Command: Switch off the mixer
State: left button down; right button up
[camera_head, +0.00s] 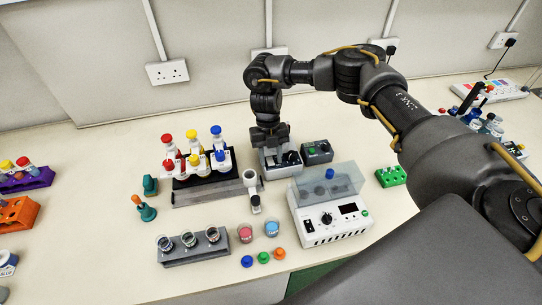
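My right arm comes in from the right and bends down at the back of the bench. My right gripper (271,146) points down over a small grey and white device (281,171) with a dark top, which may be the mixer. The fingertips are dark against the dark top, so their opening and any contact cannot be told. The device's switch is not clear to see. My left gripper is not in view.
A white instrument (330,222) with a clear lid, knob and display stands in front. A dark box (317,152) is beside the small device. A grey rack (194,248) and loose caps (263,257) lie in front.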

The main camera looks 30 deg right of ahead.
aim_at(269, 158)
jog(key=shift+r, duration=0.15)
jog(key=b+v, duration=0.2)
jog(key=v, duration=0.8)
jog(key=shift+r, duration=0.3)
